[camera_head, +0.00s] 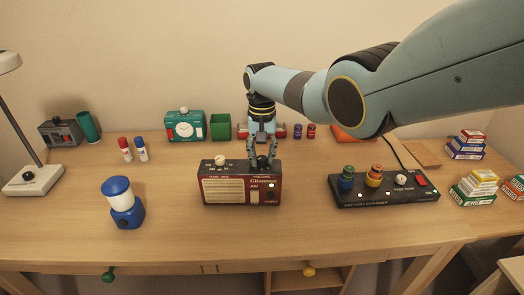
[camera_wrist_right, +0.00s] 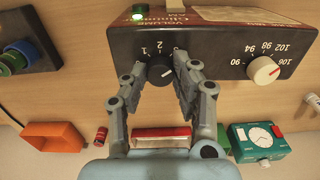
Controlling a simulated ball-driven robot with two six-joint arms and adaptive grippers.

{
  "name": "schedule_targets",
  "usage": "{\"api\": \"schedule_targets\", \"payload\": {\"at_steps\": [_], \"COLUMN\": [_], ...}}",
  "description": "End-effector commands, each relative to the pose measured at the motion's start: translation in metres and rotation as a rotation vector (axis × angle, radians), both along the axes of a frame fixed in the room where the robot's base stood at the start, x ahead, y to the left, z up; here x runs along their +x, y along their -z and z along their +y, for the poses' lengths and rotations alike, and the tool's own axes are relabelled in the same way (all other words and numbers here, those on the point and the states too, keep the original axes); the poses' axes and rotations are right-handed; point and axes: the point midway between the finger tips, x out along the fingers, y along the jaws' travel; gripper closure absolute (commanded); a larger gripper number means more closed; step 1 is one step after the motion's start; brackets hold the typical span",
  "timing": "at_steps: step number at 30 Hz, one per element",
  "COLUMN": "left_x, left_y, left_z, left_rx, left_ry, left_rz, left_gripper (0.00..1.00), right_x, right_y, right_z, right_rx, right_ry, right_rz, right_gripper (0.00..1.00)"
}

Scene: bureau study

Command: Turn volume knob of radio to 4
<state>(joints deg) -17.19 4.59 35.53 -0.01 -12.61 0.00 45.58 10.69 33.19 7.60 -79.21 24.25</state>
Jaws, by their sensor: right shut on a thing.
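The radio (camera_head: 240,188), dark with a red front panel, stands upright mid-desk. My right gripper (camera_head: 262,163) reaches down from above onto its top right part. In the right wrist view the radio (camera_wrist_right: 125,45) appears upside down. There the dark volume knob (camera_wrist_right: 160,75) sits between the fingertips of my right gripper (camera_wrist_right: 165,72), which are shut on it. A "VOLUME" label and the digits 1 and 2 show by the knob; other digits are partly hidden by a finger. A light pointer mark shows on the knob, but its exact setting is unclear. My left gripper is out of view.
A cream tuning knob (camera_wrist_right: 263,70) is beside the volume knob. A battery charger (camera_head: 385,190) stands right of the radio, a blue lantern (camera_head: 122,203) left. A green clock (camera_head: 185,127) and green box (camera_head: 221,127) are behind. The desk in front is clear.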

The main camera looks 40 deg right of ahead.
Motion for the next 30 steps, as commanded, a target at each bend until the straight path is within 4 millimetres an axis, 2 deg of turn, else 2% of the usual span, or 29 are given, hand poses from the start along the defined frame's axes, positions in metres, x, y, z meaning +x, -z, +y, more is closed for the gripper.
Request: {"api": "schedule_targets", "payload": {"at_steps": [9, 15, 30], "left_x": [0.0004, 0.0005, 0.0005], "left_y": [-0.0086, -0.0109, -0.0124], "left_z": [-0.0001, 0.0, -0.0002], "left_rx": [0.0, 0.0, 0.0], "left_ry": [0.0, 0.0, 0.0], "left_rz": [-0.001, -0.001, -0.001], "left_gripper": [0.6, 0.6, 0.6], "right_x": [0.0013, 0.0013, 0.0012], "right_y": [-0.0019, -0.0017, -0.0008], "right_z": [0.0002, 0.0002, 0.0003], "right_rx": [0.0, 0.0, 0.0], "right_ry": [0.262, 0.377, 0.473], "right_rz": [-0.004, -0.003, -0.003], "right_gripper": [1.0, 1.0, 1.0]}}
